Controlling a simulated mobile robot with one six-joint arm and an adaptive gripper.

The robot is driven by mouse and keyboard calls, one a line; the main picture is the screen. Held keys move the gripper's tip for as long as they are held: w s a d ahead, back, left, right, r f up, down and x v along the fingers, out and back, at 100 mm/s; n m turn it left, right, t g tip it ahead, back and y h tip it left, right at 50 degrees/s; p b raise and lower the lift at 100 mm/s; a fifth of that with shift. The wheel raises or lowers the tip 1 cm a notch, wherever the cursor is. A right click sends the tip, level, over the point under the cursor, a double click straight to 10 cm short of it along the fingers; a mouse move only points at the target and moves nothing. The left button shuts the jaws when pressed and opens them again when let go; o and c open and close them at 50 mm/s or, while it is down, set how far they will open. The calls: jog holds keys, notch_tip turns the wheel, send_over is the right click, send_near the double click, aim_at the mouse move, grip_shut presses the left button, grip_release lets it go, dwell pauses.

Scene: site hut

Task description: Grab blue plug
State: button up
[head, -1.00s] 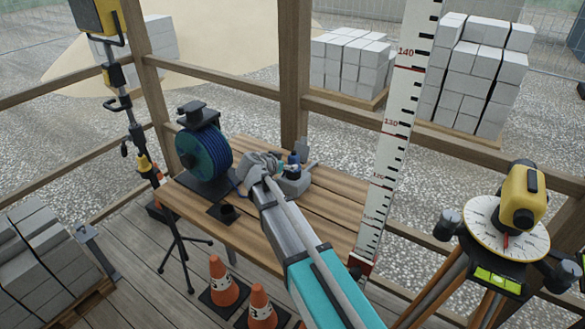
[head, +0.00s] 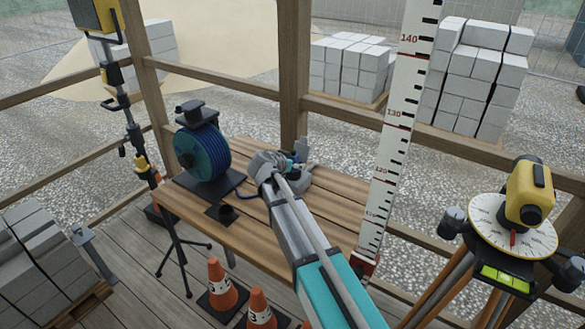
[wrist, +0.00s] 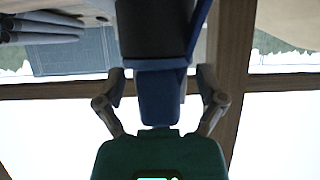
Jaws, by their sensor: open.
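The blue plug (wrist: 159,98) fills the middle of the wrist view, with a dark, wider part above it. My gripper (wrist: 160,84) is open, with one finger on each side of the plug. A gap shows between the plug and each finger, so they look apart. In the head view my gripper (head: 275,166) is over the back of the wooden table (head: 315,215), and the arm and hand hide most of the plug there.
A cable reel (head: 201,153) with blue cable stands left of my gripper, its cable trailing toward the hand. A measuring staff (head: 393,130) and a yellow level (head: 528,192) stand right. Traffic cones (head: 221,284) stand in front.

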aim_at(293, 154)
jog(key=shift+s, duration=0.1)
grip_shut()
dwell(0.3)
jog(key=shift+r, duration=0.15)
notch_tip(293, 154, up, 3)
jog(key=p, duration=0.3)
jog(key=d+r+p+v, duration=0.1)
jog(key=d+p+v, duration=0.1)
jog(key=p+v, duration=0.8)
jog(key=shift+v, duration=3.6)
jog(key=shift+d+r, duration=0.15)
